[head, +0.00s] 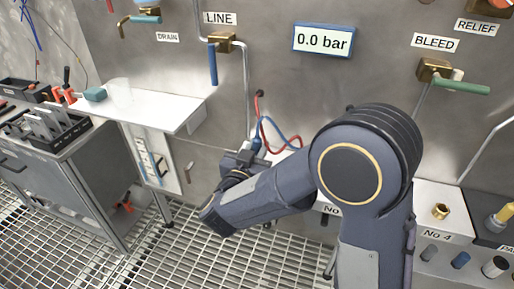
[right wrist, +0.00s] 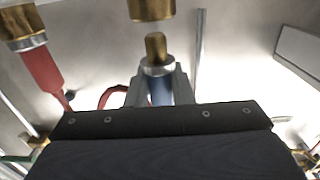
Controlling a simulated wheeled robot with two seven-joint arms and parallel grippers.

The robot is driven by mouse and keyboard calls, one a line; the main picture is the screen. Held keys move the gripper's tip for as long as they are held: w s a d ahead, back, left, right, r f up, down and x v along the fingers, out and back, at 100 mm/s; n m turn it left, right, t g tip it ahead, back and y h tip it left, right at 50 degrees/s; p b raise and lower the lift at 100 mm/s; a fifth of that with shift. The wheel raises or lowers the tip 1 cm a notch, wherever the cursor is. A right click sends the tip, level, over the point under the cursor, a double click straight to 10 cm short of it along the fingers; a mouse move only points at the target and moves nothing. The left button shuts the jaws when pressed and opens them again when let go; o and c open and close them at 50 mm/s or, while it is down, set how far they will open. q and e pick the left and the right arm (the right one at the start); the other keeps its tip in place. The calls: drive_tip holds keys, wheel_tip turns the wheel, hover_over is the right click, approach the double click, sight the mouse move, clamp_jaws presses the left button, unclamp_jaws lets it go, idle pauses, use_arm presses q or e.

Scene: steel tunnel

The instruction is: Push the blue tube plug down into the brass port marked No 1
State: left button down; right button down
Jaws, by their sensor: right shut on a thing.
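My right gripper (head: 254,155) is shut on the blue tube plug, beside the wall left of the bench. In the right wrist view its fingers (right wrist: 159,85) clamp the plug's blue body (right wrist: 160,88), with a pale collar and brass tip showing beyond them. A brass port (right wrist: 152,8) lies just past the tip, roughly in line, with a small gap between them. I cannot read its number. A neighbouring brass port (right wrist: 22,25) has a red plug (right wrist: 38,70) in it. In the head view my arm hides the ports near the gripper. My left gripper is not in view.
Red and blue tubes (head: 267,122) hang from the wall by the gripper. The blue LINE lever (head: 213,65) and white shelf (head: 130,101) lie left. The No 4 brass port (head: 440,211) is right of my arm. A gauge (head: 323,40) reads 0.0 bar.

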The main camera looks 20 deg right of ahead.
drive_tip(key=shift+p, duration=0.45)
idle(1.1)
drive_tip(key=shift+f+b, duration=1.2)
drive_tip(key=shift+f, duration=0.4)
drive_tip(key=c, duration=1.2)
unclamp_jaws()
drive_tip(key=shift+p+v, duration=0.3)
drive_tip(key=shift+v, duration=3.6)
